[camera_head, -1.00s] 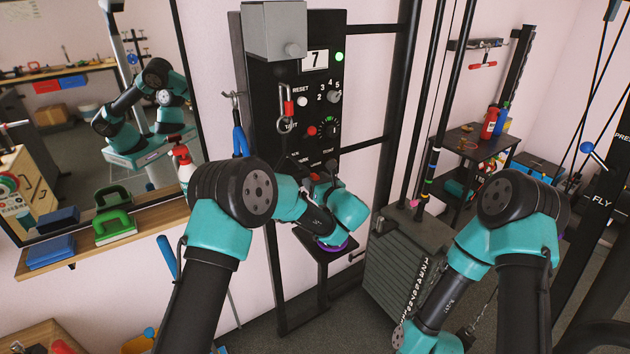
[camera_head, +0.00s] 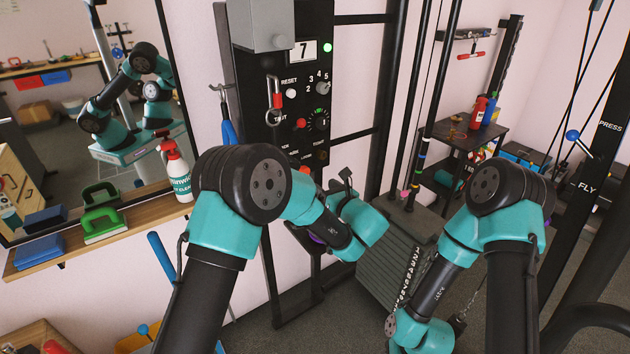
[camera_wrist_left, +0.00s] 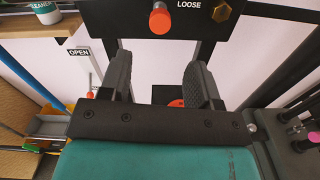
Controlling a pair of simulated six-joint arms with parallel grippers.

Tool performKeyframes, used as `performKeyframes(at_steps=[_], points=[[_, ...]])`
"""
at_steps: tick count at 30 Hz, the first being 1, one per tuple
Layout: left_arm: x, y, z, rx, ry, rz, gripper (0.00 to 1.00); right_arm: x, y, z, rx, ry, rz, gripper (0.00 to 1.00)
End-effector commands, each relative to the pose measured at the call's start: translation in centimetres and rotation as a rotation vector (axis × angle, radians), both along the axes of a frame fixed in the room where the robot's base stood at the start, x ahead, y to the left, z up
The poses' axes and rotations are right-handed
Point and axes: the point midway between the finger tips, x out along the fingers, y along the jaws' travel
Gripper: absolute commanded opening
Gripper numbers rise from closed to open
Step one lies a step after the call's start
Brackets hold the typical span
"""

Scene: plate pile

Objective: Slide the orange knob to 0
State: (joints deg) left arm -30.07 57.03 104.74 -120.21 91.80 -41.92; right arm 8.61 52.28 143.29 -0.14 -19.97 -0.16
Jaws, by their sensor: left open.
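An orange knob (camera_wrist_left: 160,18) sticks out of the black panel at the top of the left wrist view, left of the word LOOSE. An orange spot low on the panel (camera_head: 304,170) in the head view may be the same knob; my left arm partly covers that area. My left gripper (camera_wrist_left: 160,70) is open and empty, its two dark fingers apart, below the knob in that picture and not touching it. In the head view my left forearm and wrist hide its fingers. Any scale or 0 mark by the knob is not visible. My right gripper is outside the views.
The black panel (camera_head: 262,100) carries a display reading 7, a green light, dials and a red button (camera_head: 300,123). A brass hex nut (camera_wrist_left: 227,12) sits right of the knob. A purple disc (camera_head: 316,238) shows behind my left wrist. A grey weight stack (camera_head: 375,275) stands right.

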Motion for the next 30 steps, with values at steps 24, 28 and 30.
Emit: performKeyframes(at_steps=[24,28,30], points=[[-6.2,-4.0,0.0,0.000,0.000,0.001,0.57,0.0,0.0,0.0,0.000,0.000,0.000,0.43],[-6.2,-4.0,0.0,0.000,0.000,0.001,0.57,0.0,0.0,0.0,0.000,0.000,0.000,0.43],[-6.1,-3.9,-0.1,-0.002,0.004,0.003,0.57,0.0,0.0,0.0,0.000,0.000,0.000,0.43]])
